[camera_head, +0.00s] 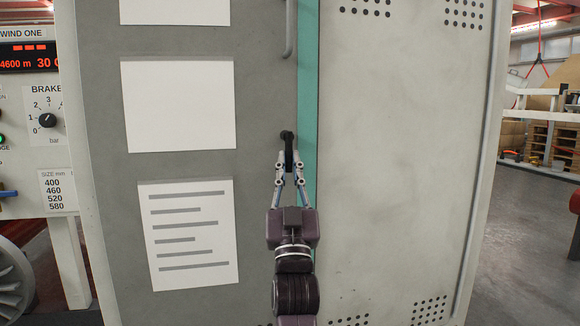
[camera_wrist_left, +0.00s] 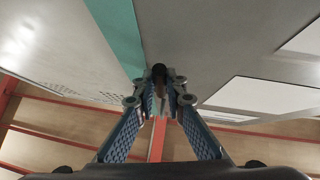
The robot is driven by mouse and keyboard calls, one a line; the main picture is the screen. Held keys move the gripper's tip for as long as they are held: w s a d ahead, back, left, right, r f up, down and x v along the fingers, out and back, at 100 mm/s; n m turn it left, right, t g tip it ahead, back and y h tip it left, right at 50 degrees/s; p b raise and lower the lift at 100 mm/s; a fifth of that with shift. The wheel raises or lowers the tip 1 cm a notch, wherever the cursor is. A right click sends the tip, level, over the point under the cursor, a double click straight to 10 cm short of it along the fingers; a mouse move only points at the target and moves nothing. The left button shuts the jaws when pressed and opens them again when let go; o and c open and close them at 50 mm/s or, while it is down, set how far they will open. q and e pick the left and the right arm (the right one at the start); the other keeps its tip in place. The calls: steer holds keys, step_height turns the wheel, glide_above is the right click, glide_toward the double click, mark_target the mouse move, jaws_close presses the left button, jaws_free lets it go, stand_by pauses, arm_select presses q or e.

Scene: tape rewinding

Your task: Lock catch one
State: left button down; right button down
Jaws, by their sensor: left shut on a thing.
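The catch (camera_head: 288,137) is a small dark knob with a short handle on the grey cabinet door, just left of the teal strip. My left gripper (camera_head: 289,166) comes up from below in the head view and is shut on the catch's handle, which points downward. The left wrist view shows the dark round end of the catch (camera_wrist_left: 159,70) between the two fingertips (camera_wrist_left: 160,95). The fingers cover part of the handle. My right gripper is in neither view.
The grey cabinet door (camera_head: 260,80) carries white sheets (camera_head: 190,235) and a vertical bar handle (camera_head: 290,30) above the catch. A teal strip (camera_head: 308,100) runs beside it. A control panel with a brake dial (camera_head: 47,121) stands at the left. Open floor (camera_head: 530,230) lies at the right.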

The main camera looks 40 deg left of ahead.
arm_select(q)
steer(key=c, duration=2)
jaws_free()
steer(key=shift+o, duration=0.2)
step_height(320, 180, up, 10)
